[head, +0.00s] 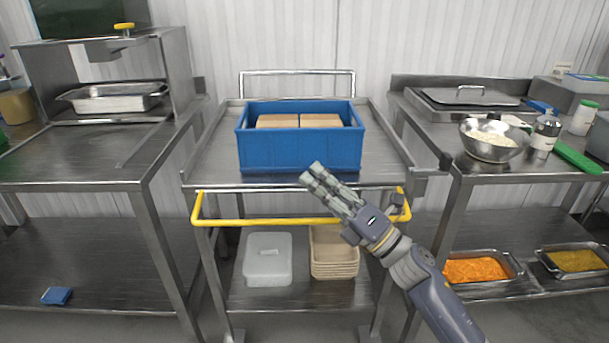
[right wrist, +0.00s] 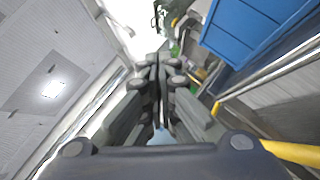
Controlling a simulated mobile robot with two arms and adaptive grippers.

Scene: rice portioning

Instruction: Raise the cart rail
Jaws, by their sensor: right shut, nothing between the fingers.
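The yellow cart rail (head: 260,221) runs across the front of the steel cart (head: 205,160), below the level of its top. Its ends bend back towards the cart, and my right arm hides part of its right side. In the right wrist view, yellow bar shows at the lower right (right wrist: 292,152). My right gripper (head: 310,173) is shut and empty, its fingertips in front of the cart's top edge, above the rail's bar in the picture. In the right wrist view the fingers (right wrist: 154,65) are together. My left gripper is not in view.
A blue crate (head: 300,154) with brown boxes (head: 320,121) stands on the cart. A pale lidded tub (head: 268,260) and stacked tan trays (head: 334,266) sit on its lower shelf. Steel tables flank the cart; the right one holds a bowl (head: 491,149) and a bottle (head: 545,133).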

